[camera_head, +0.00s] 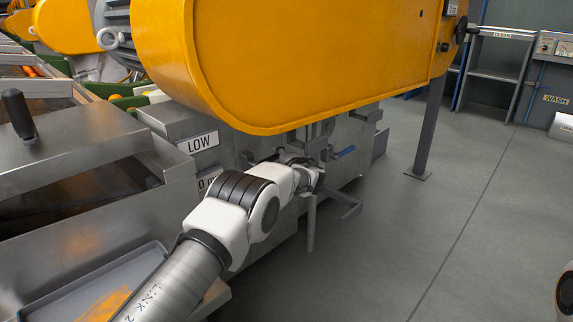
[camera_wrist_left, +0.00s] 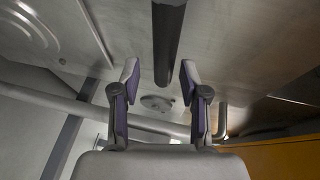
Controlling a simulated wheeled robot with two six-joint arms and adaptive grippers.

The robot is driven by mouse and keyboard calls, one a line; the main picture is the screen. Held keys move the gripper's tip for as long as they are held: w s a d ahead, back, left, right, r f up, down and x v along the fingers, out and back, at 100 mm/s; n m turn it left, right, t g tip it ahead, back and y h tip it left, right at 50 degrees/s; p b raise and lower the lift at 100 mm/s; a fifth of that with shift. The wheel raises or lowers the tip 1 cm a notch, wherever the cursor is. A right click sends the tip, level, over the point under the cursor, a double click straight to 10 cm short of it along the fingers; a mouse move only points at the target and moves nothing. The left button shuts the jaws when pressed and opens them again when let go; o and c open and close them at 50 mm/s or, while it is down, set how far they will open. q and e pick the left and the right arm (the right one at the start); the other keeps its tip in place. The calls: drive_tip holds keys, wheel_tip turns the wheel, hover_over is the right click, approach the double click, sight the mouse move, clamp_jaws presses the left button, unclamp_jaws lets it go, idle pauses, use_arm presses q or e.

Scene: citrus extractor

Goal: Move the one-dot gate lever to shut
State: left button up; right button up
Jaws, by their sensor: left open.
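My left arm reaches in to the side of the grey machine (camera_head: 205,160). My left gripper (camera_head: 312,168) is small and partly hidden behind its own wrist, beneath the orange housing. In the left wrist view the left gripper (camera_wrist_left: 160,78) is open, its two fingers apart. A dark round bar (camera_wrist_left: 166,38), which looks like a lever handle, comes down from the top edge with its end between the fingertips; I see no contact. No dot marks are readable, so I cannot tell whether it is the one-dot lever. A blue-ended handle (camera_head: 344,152) shows just right of the gripper.
The large orange housing (camera_head: 290,65) overhangs the work area. A grey support leg (camera_head: 430,125) stands to the right. A black-handled lever (camera_head: 17,114) rises at the left. A LOW sign (camera_head: 199,143) is on the machine. The floor (camera_head: 440,230) on the right is clear.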

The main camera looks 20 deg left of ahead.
use_arm(q)
drive_tip(key=v, duration=1)
drive_tip(key=shift+s+d, duration=0.2)
drive_tip(key=shift+s, duration=0.1)
